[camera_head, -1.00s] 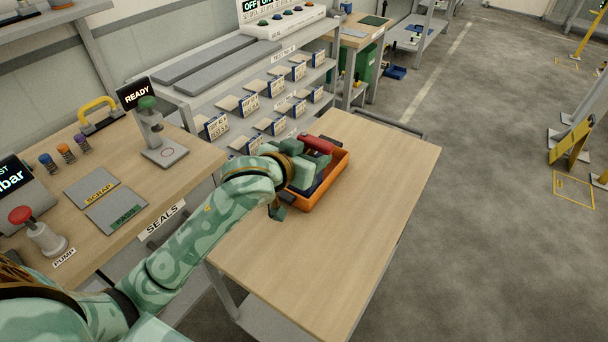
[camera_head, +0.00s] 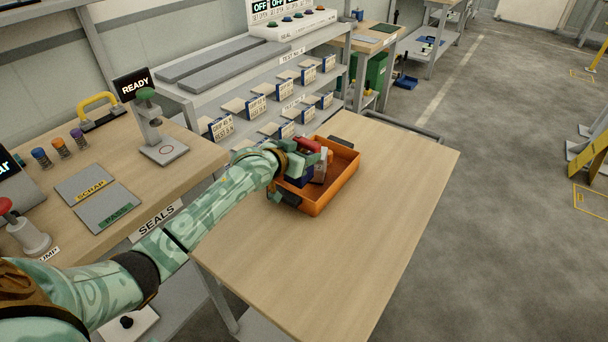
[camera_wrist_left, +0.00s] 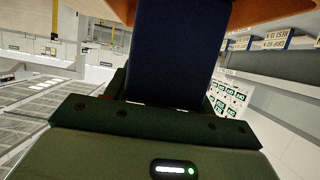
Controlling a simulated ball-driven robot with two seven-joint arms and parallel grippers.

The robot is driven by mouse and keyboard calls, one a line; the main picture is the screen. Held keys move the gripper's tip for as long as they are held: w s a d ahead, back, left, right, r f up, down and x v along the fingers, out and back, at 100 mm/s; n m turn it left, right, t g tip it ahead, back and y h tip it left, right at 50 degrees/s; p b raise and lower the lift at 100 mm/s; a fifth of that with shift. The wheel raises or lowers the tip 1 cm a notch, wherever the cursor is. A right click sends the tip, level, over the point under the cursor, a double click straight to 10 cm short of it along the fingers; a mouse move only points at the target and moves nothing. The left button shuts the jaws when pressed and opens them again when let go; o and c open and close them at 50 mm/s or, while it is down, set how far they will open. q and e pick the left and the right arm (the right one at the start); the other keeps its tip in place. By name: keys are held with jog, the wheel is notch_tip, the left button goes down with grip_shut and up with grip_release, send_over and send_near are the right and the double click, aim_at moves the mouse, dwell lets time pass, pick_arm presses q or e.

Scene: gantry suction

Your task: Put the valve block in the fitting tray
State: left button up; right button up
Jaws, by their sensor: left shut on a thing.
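The orange fitting tray (camera_head: 345,183) stands on the wooden table, with a grey piece (camera_head: 320,168) inside. My left gripper (camera_head: 296,172) is at the tray's left side, shut on a dark blue block with a red part (camera_head: 306,145) on top, which looks like the valve block (camera_head: 298,181). The block hides part of the tray's left wall; I cannot tell whether it touches the tray. In the left wrist view the dark blue block (camera_wrist_left: 172,50) fills the space beyond the gripper, with orange tray (camera_wrist_left: 265,10) at the top. My right gripper is not in view.
The wooden table (camera_head: 330,260) is bare in front and to the right. A dark object (camera_head: 341,139) lies behind the tray. A bench at the left holds a press (camera_head: 150,125) and grey SCRAP and PASS plates (camera_head: 100,200). Shelves with labelled bins (camera_head: 255,108) stand behind.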

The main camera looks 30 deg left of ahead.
pick_arm(q)
jog(key=shift+f, duration=0.45)
notch_tip(320, 180, down, 5)
jog(key=shift+r+b, duration=0.1)
jog(key=shift+b, duration=1.1)
jog(key=shift+r, duration=0.15)
jog(key=o, duration=1.5)
